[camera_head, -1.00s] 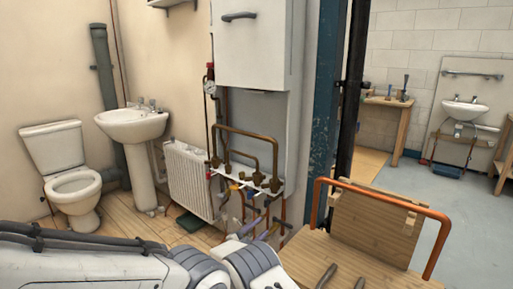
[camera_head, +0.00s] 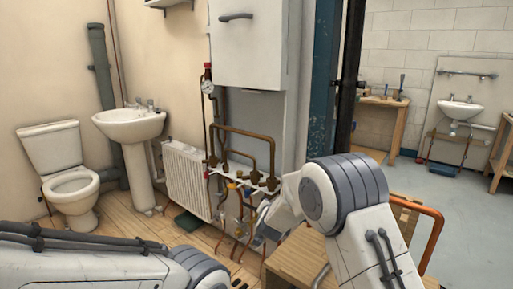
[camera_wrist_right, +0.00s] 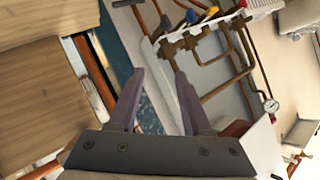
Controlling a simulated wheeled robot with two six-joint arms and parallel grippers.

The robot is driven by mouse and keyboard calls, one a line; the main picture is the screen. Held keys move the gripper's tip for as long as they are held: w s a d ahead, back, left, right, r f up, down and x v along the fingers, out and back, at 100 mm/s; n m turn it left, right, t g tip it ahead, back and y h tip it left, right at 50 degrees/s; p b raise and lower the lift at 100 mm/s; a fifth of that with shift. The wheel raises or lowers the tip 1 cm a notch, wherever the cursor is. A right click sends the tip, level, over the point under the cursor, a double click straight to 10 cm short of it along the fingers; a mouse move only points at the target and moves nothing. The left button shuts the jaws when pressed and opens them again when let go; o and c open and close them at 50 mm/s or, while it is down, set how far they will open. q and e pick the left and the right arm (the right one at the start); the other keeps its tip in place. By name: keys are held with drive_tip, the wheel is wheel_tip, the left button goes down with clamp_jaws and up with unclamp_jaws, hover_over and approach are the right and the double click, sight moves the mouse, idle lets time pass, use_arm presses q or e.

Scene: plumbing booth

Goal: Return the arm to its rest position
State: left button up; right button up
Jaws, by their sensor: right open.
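My right arm (camera_head: 345,200) rises from the bottom right in the head view, bends at a large grey-banded joint and reaches left and down toward the pipework. My right gripper (camera_wrist_right: 160,75) shows in the right wrist view with its two purple fingers spread apart and nothing between them. In the head view it is small and unclear beside the pipes. My left arm (camera_head: 90,258) lies across the bottom left; its gripper is not in view.
Copper pipes with valves (camera_head: 240,165) stand under a white boiler cabinet (camera_head: 250,45). A radiator (camera_head: 187,180), basin (camera_head: 130,125) and toilet (camera_head: 70,180) are left. A wooden bench top (camera_head: 295,258) with an orange rail (camera_head: 432,240) lies close, partly hidden by my arm.

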drive_tip(key=s+d+f+n+g, duration=0.1)
drive_tip(key=s+d+n+g, duration=0.2)
drive_tip(key=s, duration=0.9)
drive_tip(key=s+d+f+n+g+y, duration=0.15)
drive_tip(key=s+d+g, duration=0.35)
drive_tip(key=s, duration=0.6)
drive_tip(key=s+d+f+n+g+h, duration=0.1)
drive_tip(key=s+d+f+n+g, duration=0.3)
drive_tip(key=s, duration=0.8)
drive_tip(key=s+a+f+n+g+y+b, duration=0.1)
drive_tip(key=s+a+f+n+y+b, duration=0.15)
drive_tip(key=s+a+n+b, duration=0.7)
drive_tip(key=s+a+r+m+p, duration=0.1)
drive_tip(key=s+r+p, duration=0.1)
drive_tip(key=r+p, duration=1.6)
drive_tip(key=s+a+r+m+h+p, duration=0.1)
drive_tip(key=s+r+m+p, duration=0.1)
drive_tip(key=r+p, duration=1.7)
drive_tip(key=shift+s+a+r, duration=0.15)
drive_tip(key=shift+a+r, duration=0.25)
drive_tip(key=shift+r, duration=0.25)
drive_tip(key=shift+d, duration=0.1)
